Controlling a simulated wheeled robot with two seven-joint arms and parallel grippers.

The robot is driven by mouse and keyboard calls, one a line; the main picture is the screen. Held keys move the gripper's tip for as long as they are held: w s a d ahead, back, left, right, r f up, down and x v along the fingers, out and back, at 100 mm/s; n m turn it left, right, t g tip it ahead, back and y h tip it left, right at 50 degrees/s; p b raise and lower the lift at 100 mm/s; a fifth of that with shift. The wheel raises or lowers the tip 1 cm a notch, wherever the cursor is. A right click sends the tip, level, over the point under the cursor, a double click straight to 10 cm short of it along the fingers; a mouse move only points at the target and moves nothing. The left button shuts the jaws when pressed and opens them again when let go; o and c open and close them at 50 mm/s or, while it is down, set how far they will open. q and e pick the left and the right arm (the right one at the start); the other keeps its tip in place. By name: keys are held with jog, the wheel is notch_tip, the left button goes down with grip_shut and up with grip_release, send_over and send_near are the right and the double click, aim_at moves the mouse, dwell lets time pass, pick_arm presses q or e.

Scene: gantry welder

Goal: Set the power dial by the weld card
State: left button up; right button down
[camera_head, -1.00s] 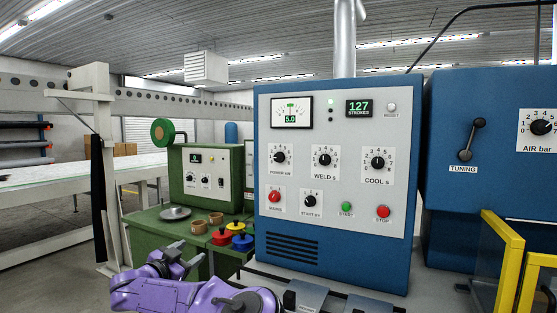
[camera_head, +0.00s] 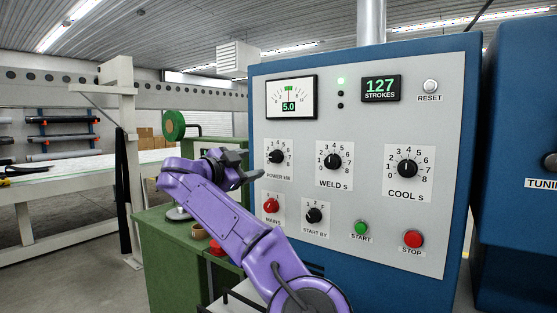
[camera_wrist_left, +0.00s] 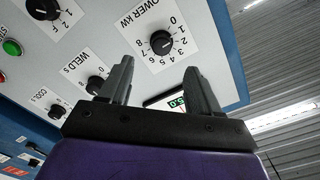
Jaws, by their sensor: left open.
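The power dial (camera_head: 275,157) is a black knob on a white scale plate marked POWER kW, at the left of the grey panel. It also shows in the left wrist view (camera_wrist_left: 162,42), just beyond and between the fingertips. I cannot surely read its setting. My left gripper (camera_head: 250,167) is open and empty, close to the left side of the dial and apart from it as far as I can see. Its two fingers also show in the left wrist view (camera_wrist_left: 158,72). I see no weld card. My right gripper is out of view.
The WELD s dial (camera_head: 333,162) and COOL s dial (camera_head: 407,168) sit to the right. Below are the red MAINS knob (camera_head: 271,206), START BY knob (camera_head: 314,215), green START button (camera_head: 361,227) and red STOP button (camera_head: 413,239). The meter (camera_head: 289,97) reads 5.0.

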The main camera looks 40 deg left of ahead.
aim_at(272, 159)
pick_arm(q)
jog(key=w+p, duration=0.1)
jog(key=w, duration=0.2)
jog(key=w+p, duration=0.1)
jog(key=w, duration=0.2)
jog(key=w+a+p, duration=0.1)
jog(key=w, duration=0.1)
jog(key=shift+w+p, duration=0.35)
jog(key=shift+w, duration=0.05)
jog(key=shift+s+r, duration=0.2)
jog(key=shift+s, duration=0.15)
jog(key=shift+w+f, duration=0.1)
jog(key=shift+w, duration=0.1)
jog(key=c, duration=1)
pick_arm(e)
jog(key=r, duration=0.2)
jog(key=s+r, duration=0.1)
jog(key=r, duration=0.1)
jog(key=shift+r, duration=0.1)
